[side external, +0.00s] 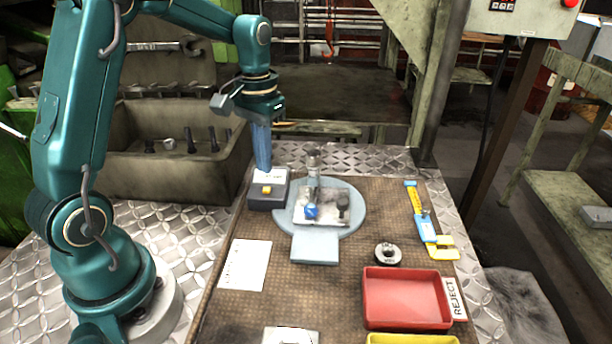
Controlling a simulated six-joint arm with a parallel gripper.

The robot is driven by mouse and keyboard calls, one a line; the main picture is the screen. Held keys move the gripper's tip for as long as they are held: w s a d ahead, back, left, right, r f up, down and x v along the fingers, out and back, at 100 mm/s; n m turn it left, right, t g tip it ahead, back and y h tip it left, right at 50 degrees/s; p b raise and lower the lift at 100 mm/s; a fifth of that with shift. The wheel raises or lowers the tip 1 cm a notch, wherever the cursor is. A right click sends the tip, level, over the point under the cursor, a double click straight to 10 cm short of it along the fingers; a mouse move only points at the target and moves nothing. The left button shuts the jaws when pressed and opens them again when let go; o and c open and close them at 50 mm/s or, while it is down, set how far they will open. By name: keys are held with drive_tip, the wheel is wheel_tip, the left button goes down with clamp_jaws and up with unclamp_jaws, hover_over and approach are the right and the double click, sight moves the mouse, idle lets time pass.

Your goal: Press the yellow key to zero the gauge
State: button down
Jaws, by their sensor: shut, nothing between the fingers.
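The yellow key (266,190) is a small button on the front of a dark grey box (257,204) with a pale top face, which stands left of the middle of the mat. My gripper (264,168) points straight down with its blue fingers shut and empty. Its tips are at the back part of the box's top, just behind the key in the picture. I cannot tell whether the tips touch the box. The key itself is not covered. Just right of the box, an upright gauge stand (313,165) rises from a pale plate with a blue piece (311,212) on it.
A round blue-grey base (352,222) lies under the plate, close to the box. A white sheet (245,265), a dark ring (388,254), a red reject tray (405,298) and a blue-and-yellow tool (424,226) lie on the brown mat. A grey bin (180,180) stands behind left.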

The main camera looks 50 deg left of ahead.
sight(266, 189)
drive_tip(key=shift+r, duration=2.3)
drive_tip(key=shift+s, duration=0.1)
drive_tip(key=s+d, duration=0.1)
drive_tip(key=s, duration=0.5)
drive_tip(key=shift+s+d, duration=0.25)
drive_tip(key=shift+s, duration=0.1)
